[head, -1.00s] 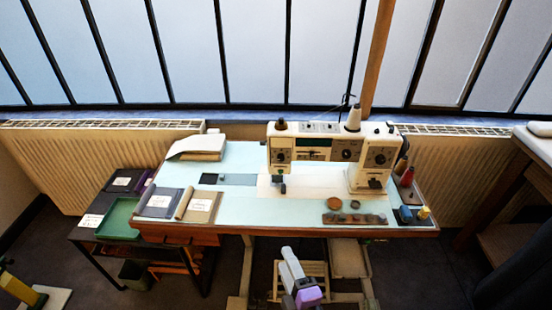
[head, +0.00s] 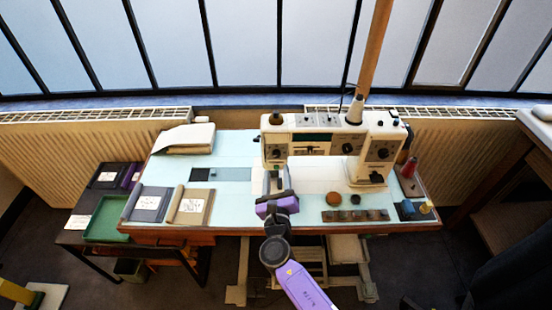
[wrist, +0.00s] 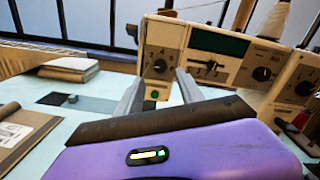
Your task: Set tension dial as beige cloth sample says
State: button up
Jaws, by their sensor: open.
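The cream sewing machine (head: 330,135) stands at the table's back right. Its left head has a round black dial (wrist: 160,66), with another dial (wrist: 262,74) mid-body and a third dial (wrist: 304,88) at right. I cannot tell from any label which is the tension dial. The beige cloth sample (head: 190,218) lies at the table's front left with a white card, whose writing is too small to read. My gripper (head: 273,183) is open and empty, in front of the machine's left head. In the wrist view its fingers (wrist: 161,80) point at the left dial, apart from it.
A grey cloth sample (head: 147,206) lies left of the beige one. A round brown item (head: 333,199) and a strip of small blocks (head: 355,215) lie right of my gripper. Thread spools (head: 409,168) stand at the right. A folded cloth (head: 186,138) lies back left.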

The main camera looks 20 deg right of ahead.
aim_at(277, 156)
jog(key=x, duration=0.6)
jog(key=shift+w+d+b, duration=0.1)
jog(key=shift+w+b, duration=0.2)
jog(key=shift+c, duration=0.3)
grip_shut()
